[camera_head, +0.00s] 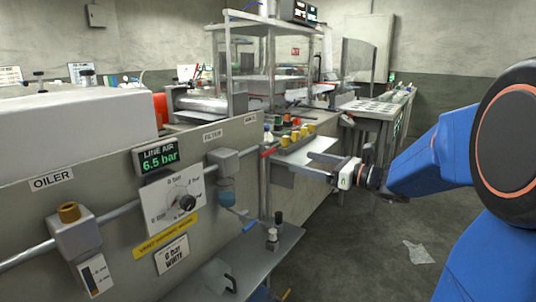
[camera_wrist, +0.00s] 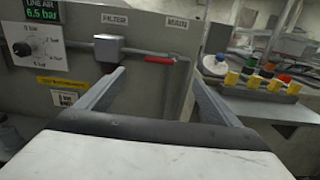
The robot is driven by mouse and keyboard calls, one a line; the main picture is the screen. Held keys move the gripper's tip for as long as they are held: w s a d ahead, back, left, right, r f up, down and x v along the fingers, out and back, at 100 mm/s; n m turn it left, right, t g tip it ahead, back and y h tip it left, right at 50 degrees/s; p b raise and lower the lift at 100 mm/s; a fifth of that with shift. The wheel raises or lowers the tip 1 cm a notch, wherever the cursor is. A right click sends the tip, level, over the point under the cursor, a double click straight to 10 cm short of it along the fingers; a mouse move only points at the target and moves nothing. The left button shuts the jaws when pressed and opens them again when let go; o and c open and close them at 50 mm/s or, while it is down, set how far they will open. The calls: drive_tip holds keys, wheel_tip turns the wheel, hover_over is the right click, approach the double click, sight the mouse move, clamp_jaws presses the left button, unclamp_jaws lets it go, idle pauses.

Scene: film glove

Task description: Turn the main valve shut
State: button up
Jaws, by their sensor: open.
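The main valve's red handle (camera_head: 268,151) is on the pipe end at the right of the grey panel, below the MAIN label (camera_head: 250,118). In the wrist view the red handle (camera_wrist: 160,60) lies roughly level, in line with the pipe, and appears between my two fingers. My gripper (camera_head: 306,163) is open and empty, to the right of the handle and apart from it in the head view. Its fingers also show in the wrist view (camera_wrist: 158,72), pointing toward the panel. The line air display (camera_head: 158,157) reads 6.5 bar.
The filter (camera_head: 224,163) sits on the pipe left of the valve, with the regulator dial (camera_head: 180,203) further left. A tray of yellow-capped pots (camera_head: 297,137) stands close behind my gripper. A lower shelf (camera_head: 260,255) holds a small black-handled tool.

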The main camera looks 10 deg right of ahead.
sight(270, 153)
drive_tip(key=x, duration=1.5)
drive_tip(key=shift+a, duration=0.1)
drive_tip(key=shift+c, duration=0.5)
drive_tip(key=c, duration=1.4)
